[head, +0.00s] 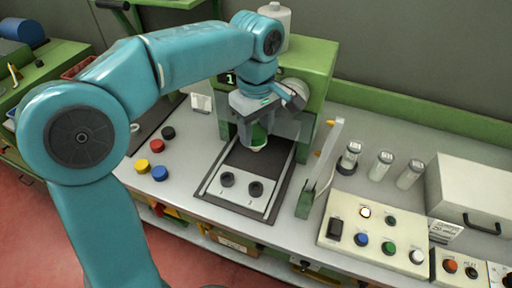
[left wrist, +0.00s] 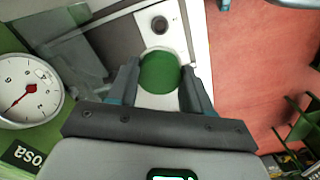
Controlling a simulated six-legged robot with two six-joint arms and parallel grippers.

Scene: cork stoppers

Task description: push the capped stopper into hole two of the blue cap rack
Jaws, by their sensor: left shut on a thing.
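My left gripper (head: 258,128) is shut on a stopper with a green cap (head: 259,137); its pale lower end shows under the cap. The green cap (left wrist: 160,72) sits between the two fingertips (left wrist: 162,86) in the left wrist view. The stopper is over the dark bed of the green machine, behind a pale plate (head: 240,202) with two dark round holes, a left one (head: 228,179) and a right one (head: 256,188). One hole (left wrist: 160,25) shows in the left wrist view. I see no clearly blue rack. My right gripper is not in view.
Loose black, red, yellow and blue (head: 160,173) caps lie left of the plate. The green machine (head: 305,70) rises behind. A dial gauge (left wrist: 28,90) shows in the wrist view.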

